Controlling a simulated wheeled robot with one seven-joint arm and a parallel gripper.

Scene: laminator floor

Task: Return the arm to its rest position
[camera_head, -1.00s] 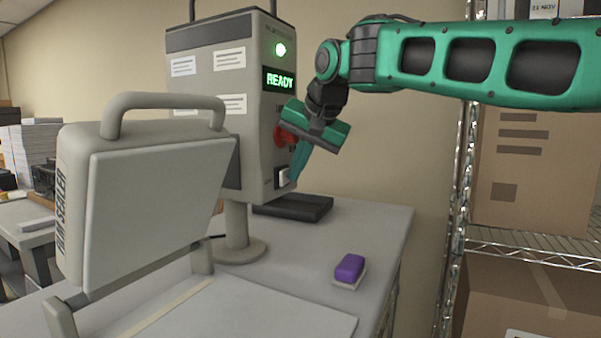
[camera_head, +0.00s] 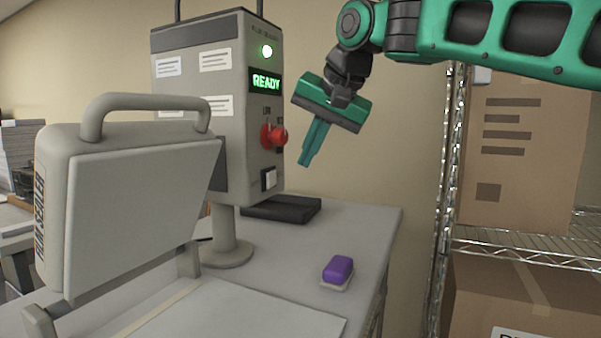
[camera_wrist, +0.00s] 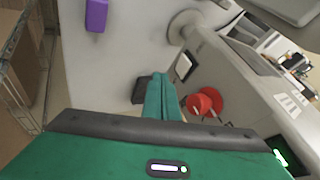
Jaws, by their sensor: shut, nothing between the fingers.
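My gripper (camera_head: 306,160) is shut and empty, its teal fingers pointing down, in the air to the right of the grey control box (camera_head: 205,95). It is apart from the red knob (camera_head: 274,136) and the white rocker switch (camera_head: 269,179) on the box's side. The box shows a lit green lamp (camera_head: 267,51) and a green READY display (camera_head: 265,83). In the wrist view my closed fingers (camera_wrist: 160,85) point over the bench, with the red knob (camera_wrist: 204,103) just to their right.
The film sealer's raised lid (camera_head: 140,210) stands at the left. A purple block (camera_head: 338,269) lies on the bench (camera_head: 375,220) near its right edge. A black flat tray (camera_head: 283,209) is behind the post. A wire shelf (camera_head: 530,245) with cardboard boxes (camera_head: 525,150) stands at the right.

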